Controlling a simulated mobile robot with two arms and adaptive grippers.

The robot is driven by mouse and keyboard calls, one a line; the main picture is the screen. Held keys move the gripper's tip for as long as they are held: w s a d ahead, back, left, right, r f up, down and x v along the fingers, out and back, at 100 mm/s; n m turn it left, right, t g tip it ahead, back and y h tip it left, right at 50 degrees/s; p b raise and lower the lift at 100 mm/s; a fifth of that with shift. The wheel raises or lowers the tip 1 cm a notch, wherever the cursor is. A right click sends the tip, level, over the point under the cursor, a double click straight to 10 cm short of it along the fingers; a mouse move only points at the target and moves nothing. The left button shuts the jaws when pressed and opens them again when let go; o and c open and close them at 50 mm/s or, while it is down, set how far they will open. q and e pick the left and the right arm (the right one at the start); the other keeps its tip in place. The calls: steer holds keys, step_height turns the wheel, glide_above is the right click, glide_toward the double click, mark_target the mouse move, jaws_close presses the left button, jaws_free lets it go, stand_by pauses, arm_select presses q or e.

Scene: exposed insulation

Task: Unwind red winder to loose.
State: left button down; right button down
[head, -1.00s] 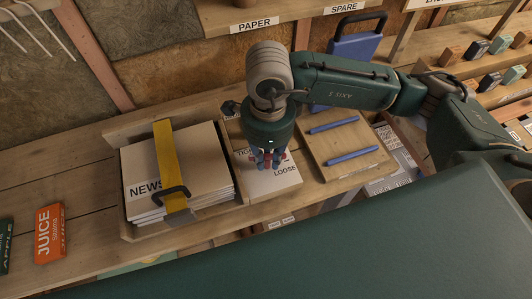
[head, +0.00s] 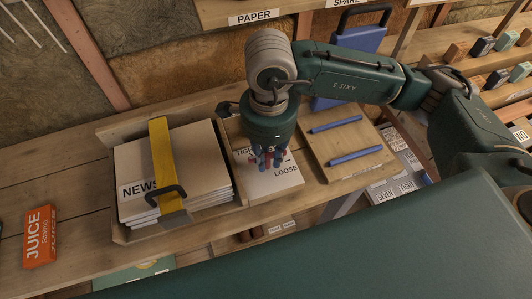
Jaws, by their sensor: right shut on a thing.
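The red winder (head: 284,156) shows only in small part between the fingers of my right gripper (head: 268,161). It sits over a white card (head: 270,182) lettered "LOOSE" at the right, with a partly hidden "TIGHT" word at the upper left. My right gripper points down from above and is shut on the winder. The wrist and fingers hide most of the winder, so its exact angle cannot be told. Left of it, a yellow strap (head: 166,160) runs over a stack of newspapers (head: 140,160) in a wooden tray (head: 118,232). My left gripper is not in view.
A wooden board (head: 335,130) with two blue bars stands right of the card. A blue object with a dark handle (head: 365,40) is behind it. A juice box (head: 39,238) lies at the far left. Shelves with small blocks are at the upper right.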

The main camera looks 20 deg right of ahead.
steer(key=shift+s+f, duration=0.1)
stand_by(0.3)
steer(key=shift+f+n+b, duration=0.1)
steer(key=shift+n+b, duration=0.5)
steer(key=shift+b, duration=0.35)
steer(key=shift+n, duration=0.3)
